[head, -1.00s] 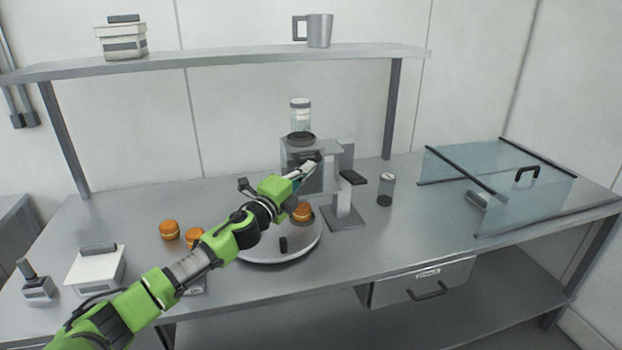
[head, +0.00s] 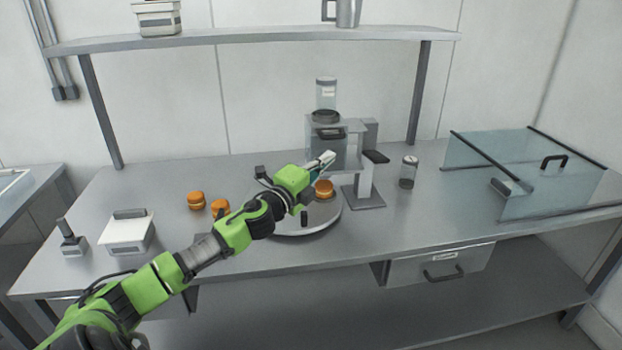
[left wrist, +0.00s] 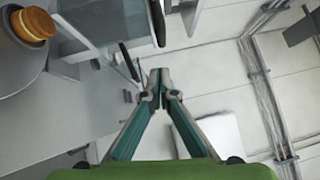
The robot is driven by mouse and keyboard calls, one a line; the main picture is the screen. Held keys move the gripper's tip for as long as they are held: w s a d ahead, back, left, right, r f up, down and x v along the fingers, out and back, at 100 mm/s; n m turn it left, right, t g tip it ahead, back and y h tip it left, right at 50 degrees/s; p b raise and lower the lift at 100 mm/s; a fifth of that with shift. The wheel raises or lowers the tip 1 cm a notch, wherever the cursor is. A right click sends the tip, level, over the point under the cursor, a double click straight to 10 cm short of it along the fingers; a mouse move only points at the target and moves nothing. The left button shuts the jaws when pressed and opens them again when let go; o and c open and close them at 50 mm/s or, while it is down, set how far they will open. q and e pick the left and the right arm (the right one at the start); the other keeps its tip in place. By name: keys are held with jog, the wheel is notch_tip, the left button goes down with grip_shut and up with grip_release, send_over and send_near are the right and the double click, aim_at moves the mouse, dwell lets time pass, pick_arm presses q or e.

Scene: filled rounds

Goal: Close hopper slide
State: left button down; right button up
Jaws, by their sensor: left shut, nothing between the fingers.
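The hopper (head: 326,93) is a clear jar with a dark collar, on top of a grey machine (head: 357,133) at the back middle of the bench. A dark handle (head: 328,133), which looks like the slide's, shows on the machine's front just under the collar. How far the slide is in, I cannot tell. My left gripper (head: 331,157) is in front of the machine, a little below that handle and apart from it in the picture. In the left wrist view its fingertips (left wrist: 157,78) meet with nothing between them. My right gripper is not in view.
A round turntable (head: 318,229) with a filled round (head: 324,188) stands under my left wrist. More rounds (head: 196,200) lie to its left. A drawer (head: 440,266) sits under the bench; a shelf (head: 250,40) runs above.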

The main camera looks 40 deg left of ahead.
pick_arm(q)
jog(key=s+b, duration=0.2)
jog(key=s, duration=0.5)
jog(key=shift+d+f, duration=0.3)
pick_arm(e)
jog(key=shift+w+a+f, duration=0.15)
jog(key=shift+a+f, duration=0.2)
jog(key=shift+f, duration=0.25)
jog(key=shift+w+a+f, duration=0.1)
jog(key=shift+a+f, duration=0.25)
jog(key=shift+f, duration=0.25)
pick_arm(q)
jog(key=shift+s, duration=0.1)
